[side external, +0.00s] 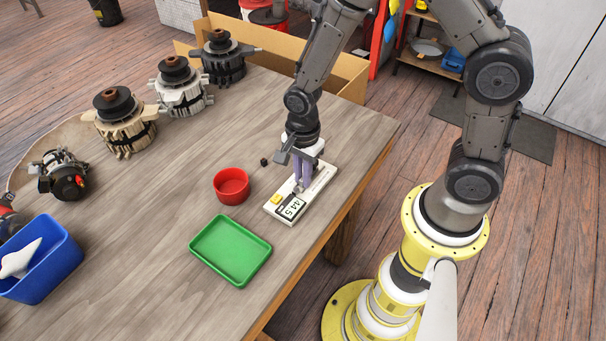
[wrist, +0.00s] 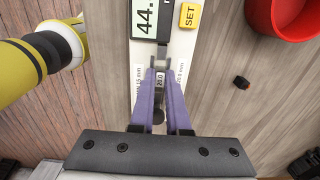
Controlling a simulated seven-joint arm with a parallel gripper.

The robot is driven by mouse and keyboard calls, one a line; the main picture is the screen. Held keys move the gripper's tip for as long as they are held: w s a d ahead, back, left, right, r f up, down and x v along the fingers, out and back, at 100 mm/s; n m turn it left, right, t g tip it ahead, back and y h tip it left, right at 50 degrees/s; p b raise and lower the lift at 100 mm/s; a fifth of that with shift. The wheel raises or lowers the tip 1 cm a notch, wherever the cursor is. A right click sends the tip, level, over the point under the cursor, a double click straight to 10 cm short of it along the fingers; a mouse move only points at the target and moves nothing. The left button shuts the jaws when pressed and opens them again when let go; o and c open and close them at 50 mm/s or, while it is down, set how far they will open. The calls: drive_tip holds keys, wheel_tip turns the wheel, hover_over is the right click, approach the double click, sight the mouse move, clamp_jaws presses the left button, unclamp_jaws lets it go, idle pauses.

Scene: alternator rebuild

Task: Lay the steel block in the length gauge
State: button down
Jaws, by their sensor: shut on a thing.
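The length gauge (side external: 300,193) is a white board near the table's right edge, with a 44.5 display and a yellow SET button. It also shows in the wrist view (wrist: 180,52), running up under my fingers. My gripper (side external: 300,184) points down over the gauge. In the wrist view my purple fingers (wrist: 160,82) close on a small grey steel block (wrist: 159,76) marked 20.0. The block is over the gauge's channel, below the display. Whether it touches the gauge floor I cannot tell. In the side view the fingers mostly hide it.
A red bowl (side external: 231,186) and a green tray (side external: 230,250) stand left of the gauge. A small dark piece (side external: 264,161) lies between bowl and gripper. Several alternator parts (side external: 124,125) line the table's far left, and a blue bin (side external: 42,262) stands at the left.

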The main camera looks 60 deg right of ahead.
idle(0.4)
drive_tip(key=c, duration=0.8)
unclamp_jaws()
drive_tip(key=shift+r, duration=3.95)
